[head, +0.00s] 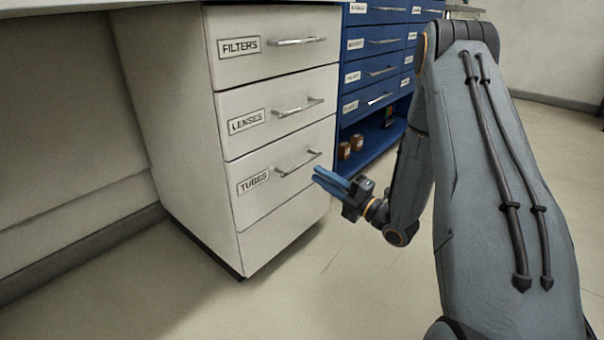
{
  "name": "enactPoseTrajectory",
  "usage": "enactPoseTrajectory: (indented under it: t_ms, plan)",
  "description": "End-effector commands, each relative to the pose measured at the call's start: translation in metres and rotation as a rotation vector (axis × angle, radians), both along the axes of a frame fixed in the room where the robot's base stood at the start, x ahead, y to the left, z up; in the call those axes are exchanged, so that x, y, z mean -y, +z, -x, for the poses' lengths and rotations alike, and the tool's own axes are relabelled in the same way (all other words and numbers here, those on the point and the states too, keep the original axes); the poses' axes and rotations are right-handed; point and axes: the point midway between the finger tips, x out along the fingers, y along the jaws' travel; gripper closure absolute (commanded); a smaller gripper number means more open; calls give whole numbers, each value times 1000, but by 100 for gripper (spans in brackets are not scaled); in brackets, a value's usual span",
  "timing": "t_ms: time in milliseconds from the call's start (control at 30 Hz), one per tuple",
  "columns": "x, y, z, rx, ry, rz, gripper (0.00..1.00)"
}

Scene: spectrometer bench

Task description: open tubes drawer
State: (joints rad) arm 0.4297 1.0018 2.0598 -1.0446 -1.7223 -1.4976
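The tubes drawer (284,192) is the lowest labelled drawer of the white cabinet in the head view. Its front looks flush with the drawers above, so it appears shut. Its label (253,181) reads TUBES. Its bar handle (298,164) is silver and runs across the upper right of the front. My gripper (318,175) has blue fingers that point left toward the right end of this handle. The fingertips look close to the handle; I cannot tell whether they touch it. The fingers are seen side-on, and any gap between them is unclear.
Above are the lenses drawer (280,112) and the filters drawer (268,44), both looking shut. A blue cabinet (375,92) with several drawers stands behind to the right. Small brown jars (344,150) sit on its lower shelf. The floor (330,275) before the white cabinet is clear.

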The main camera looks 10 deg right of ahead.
Motion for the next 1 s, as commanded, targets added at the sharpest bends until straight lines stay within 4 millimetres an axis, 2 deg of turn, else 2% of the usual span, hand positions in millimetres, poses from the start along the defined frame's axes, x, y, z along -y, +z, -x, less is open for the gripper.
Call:
enactPoseTrajectory:
  t_ms: [533,933,1000]
  plan:
    - [-39,12,-54,8,2,1,83]
    - [-44,15,-61,5,2,-1,83]
    - [-44,15,-61,5,2,-1,93]
